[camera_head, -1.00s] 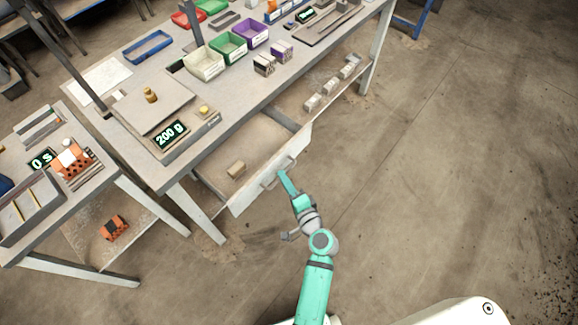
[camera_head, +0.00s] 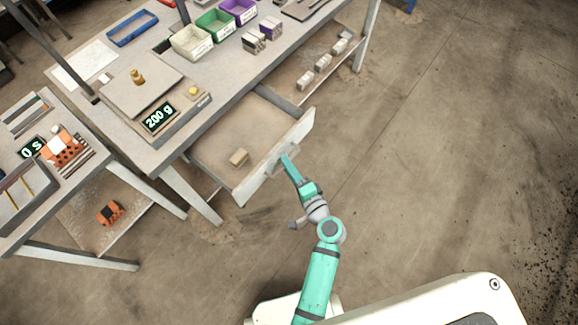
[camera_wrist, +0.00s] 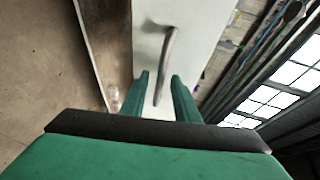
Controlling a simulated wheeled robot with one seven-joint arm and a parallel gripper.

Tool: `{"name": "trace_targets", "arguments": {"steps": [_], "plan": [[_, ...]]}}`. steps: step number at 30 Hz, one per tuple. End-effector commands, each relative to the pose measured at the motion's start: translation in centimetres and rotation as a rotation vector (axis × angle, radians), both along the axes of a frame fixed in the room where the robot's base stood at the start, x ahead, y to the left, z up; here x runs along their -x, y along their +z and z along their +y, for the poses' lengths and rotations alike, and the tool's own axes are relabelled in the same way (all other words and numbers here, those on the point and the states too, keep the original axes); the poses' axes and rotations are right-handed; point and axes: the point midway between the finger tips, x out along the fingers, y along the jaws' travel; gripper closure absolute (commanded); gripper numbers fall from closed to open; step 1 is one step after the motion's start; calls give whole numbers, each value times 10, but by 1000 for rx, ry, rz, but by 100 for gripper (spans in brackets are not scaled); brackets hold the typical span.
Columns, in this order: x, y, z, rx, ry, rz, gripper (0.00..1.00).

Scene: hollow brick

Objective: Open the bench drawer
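The bench drawer (camera_head: 292,145) is pulled well out from under the bench top, showing its inside. A small tan block (camera_head: 239,157) lies in it. My gripper (camera_head: 286,160) is at the outer face of the drawer front, on the drawer handle. In the wrist view, the curved grey drawer handle (camera_wrist: 168,55) runs between the two green fingers of my gripper (camera_wrist: 160,76), against the pale drawer front (camera_wrist: 195,40). Exact finger contact is hard to see, but the drawer moves with my gripper.
The bench (camera_head: 225,92) carries a scale reading 200 g (camera_head: 158,117) and several bins. A side table (camera_head: 88,160) stands at the left, with an orange brick piece (camera_head: 110,213) on its lower shelf. The floor right of the drawer is clear.

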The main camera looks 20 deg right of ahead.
Motion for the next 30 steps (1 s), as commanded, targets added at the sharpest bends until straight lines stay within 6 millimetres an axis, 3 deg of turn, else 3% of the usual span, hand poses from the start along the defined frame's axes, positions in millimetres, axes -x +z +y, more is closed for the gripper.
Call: {"name": "trace_targets", "arguments": {"steps": [11,24,30], "plan": [[11,1,-3,0,-3,2,72],[84,16,-20,0,-2,1,72],[101,20,-24,-1,-2,0,72]]}}
